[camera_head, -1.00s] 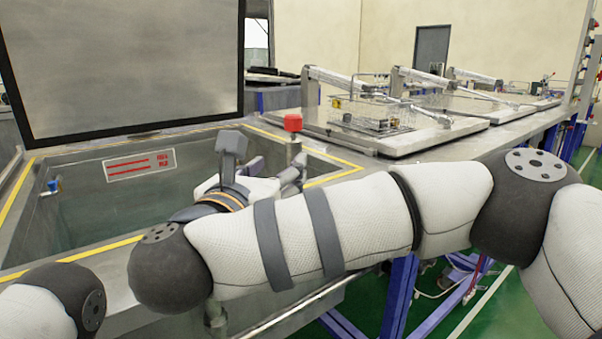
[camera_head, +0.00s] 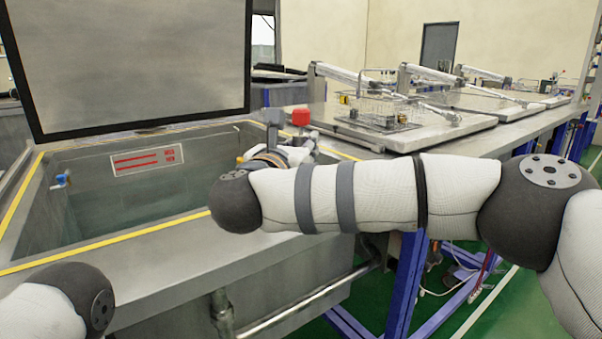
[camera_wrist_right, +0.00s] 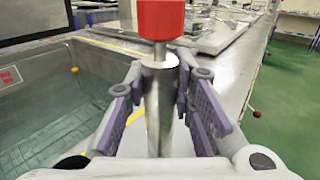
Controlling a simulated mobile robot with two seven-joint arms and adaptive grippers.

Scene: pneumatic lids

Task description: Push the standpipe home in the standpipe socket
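The standpipe (camera_wrist_right: 159,105) is a shiny upright metal tube with a red block on top (camera_wrist_right: 161,18). In the head view its red top (camera_head: 301,117) shows at the tank's right side, and the tube below is mostly hidden behind my right gripper (camera_head: 291,140). In the right wrist view my right gripper (camera_wrist_right: 161,88) has its purple-padded fingers on both sides of the tube, close in against it. The tube's lower end and the standpipe socket are hidden. My left gripper is out of view; only part of my left arm shows at lower left.
A steel tank (camera_head: 110,240) with yellow-edged rim and greenish liquid lies at left, its large lid (camera_head: 130,60) raised. A wire basket (camera_head: 380,105) stands on a closed lid (camera_head: 420,135) at right. Blue frame legs and pipes are below.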

